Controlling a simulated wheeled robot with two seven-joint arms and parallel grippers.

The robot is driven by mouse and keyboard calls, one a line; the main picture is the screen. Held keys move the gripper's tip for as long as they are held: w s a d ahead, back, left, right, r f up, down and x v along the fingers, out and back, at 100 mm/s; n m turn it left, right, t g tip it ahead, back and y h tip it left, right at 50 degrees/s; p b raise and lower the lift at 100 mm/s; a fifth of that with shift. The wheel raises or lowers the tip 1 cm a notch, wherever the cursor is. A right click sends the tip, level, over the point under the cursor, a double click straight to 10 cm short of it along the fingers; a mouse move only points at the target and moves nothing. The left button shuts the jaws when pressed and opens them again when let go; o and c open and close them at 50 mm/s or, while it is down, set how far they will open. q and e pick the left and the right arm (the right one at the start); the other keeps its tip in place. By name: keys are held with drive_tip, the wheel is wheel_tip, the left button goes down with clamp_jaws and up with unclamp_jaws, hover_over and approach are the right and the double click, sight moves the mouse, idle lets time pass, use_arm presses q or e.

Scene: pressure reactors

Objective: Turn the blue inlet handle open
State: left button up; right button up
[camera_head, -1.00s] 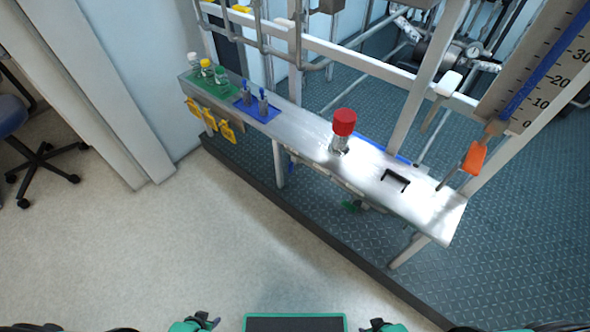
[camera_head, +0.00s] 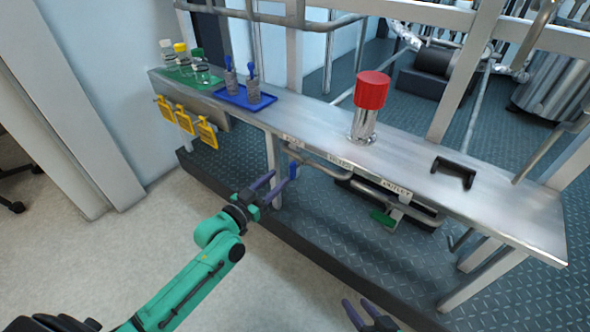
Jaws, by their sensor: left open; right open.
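The blue inlet handle (camera_head: 293,170) hangs on the pipe under the front edge of the steel bench (camera_head: 405,150), below a small label. My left gripper (camera_head: 279,182) is open, with its dark fingers pointing at the handle from the lower left. The fingertips look very close to the handle; I cannot tell whether they touch it. My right gripper (camera_head: 357,312) is open and empty at the bottom edge, low and away from the bench.
A green handle (camera_head: 384,219) sits further right under the bench. A red-capped vessel (camera_head: 368,105), a blue tray (camera_head: 245,97) and a green mat with bottles (camera_head: 187,80) are on top. Yellow tags (camera_head: 183,119) hang at the left. A bench leg (camera_head: 273,165) stands beside the inlet handle.

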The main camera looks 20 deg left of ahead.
sight(290, 167)
use_arm(q)
drive_tip(key=b+x, duration=0.1)
drive_tip(key=x, duration=0.7)
drive_tip(key=shift+w, duration=0.1)
clamp_jaws()
use_arm(e)
drive_tip(key=shift+s+a+f+m+t+y, duration=0.15)
drive_tip(key=shift+a+f+m+t+y, duration=0.2)
drive_tip(key=shift+a+f+t, duration=0.45)
